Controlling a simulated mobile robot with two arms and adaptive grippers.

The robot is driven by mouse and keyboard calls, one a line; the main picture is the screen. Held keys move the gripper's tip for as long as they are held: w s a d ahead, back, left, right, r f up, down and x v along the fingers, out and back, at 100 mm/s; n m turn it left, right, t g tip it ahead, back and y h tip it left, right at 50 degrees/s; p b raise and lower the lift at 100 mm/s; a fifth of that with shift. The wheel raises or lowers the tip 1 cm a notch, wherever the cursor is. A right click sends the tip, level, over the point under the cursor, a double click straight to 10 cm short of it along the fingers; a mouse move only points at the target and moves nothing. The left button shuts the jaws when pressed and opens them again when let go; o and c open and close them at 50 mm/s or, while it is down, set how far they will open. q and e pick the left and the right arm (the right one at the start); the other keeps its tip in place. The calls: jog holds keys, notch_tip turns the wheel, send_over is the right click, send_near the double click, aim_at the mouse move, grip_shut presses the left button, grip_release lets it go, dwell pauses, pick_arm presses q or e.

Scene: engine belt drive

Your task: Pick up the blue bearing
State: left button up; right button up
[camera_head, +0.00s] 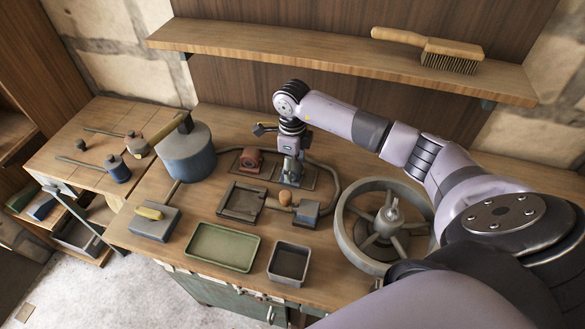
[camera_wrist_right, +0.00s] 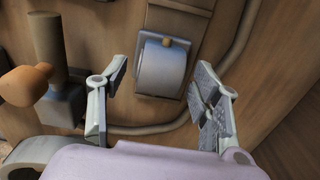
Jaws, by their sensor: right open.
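The blue bearing (camera_wrist_right: 162,68) is a blue-grey rounded block with a small brown spot on top, seated on a flat base in the right wrist view. My right gripper (camera_wrist_right: 160,85) is open, with one finger on each side of the bearing in that view and visible gaps between. I cannot tell how far above it the fingertips are. In the head view my right gripper (camera_head: 291,170) points down over the plate at the back of the bench, and it largely hides the bearing there. My left gripper is not in view.
A red bearing (camera_head: 250,160) stands just left of my gripper. A lever with an orange knob (camera_wrist_right: 25,85) is close by on the left. A spoked wheel (camera_head: 385,225), green tray (camera_head: 222,247), grey bin (camera_head: 289,262) and blue pot (camera_head: 187,155) surround the spot. A shelf (camera_head: 340,60) runs behind.

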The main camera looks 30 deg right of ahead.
jog(key=shift+f, duration=0.4)
jog(key=shift+c, duration=0.3)
grip_shut()
dwell(0.3)
